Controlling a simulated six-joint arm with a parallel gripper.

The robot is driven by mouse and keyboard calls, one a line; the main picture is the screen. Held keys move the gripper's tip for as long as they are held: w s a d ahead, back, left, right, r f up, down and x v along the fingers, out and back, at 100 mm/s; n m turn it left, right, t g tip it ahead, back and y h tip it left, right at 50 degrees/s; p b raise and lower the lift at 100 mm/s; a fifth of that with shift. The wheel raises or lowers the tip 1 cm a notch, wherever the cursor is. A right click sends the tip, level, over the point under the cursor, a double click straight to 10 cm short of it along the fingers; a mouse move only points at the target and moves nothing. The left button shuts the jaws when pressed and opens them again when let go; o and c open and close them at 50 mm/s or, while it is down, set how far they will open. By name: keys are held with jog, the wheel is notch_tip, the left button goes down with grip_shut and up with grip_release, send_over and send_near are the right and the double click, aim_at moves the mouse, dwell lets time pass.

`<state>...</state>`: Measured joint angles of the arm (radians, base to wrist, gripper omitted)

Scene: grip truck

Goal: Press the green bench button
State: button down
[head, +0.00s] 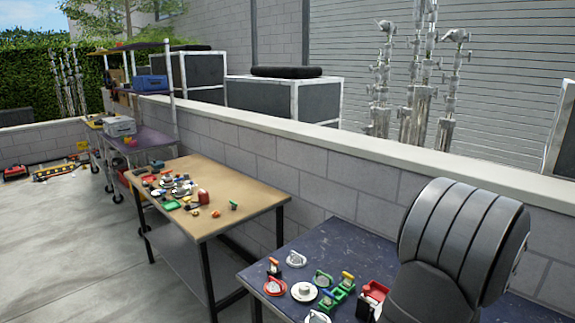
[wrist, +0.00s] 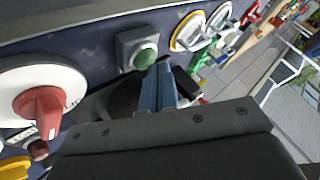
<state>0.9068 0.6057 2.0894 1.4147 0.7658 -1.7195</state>
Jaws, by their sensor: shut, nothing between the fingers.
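The green bench button (wrist: 145,58) shows in the wrist view, a round green cap in a grey square housing (wrist: 126,47) on a dark blue surface. My gripper (wrist: 163,72) is shut and empty. Its blue-grey fingertips are just below and right of the green cap in the picture; I cannot tell whether they touch it. In the head view I cannot make out the button, and my own arm covers the right part of the dark blue bench (head: 330,240).
In the wrist view, a red knob on a white disc (wrist: 40,108) is at left, a yellow-rimmed ring (wrist: 188,32) and a green part (wrist: 205,56) at right. In the head view, a tan bench (head: 240,190) with small items stands beyond, along a block wall (head: 370,185).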

dwell(0.4)
jog(key=shift+f, duration=0.5)
jog(key=shift+r, duration=0.45)
jog(key=shift+r, duration=3.05)
jog(key=shift+f, duration=0.1)
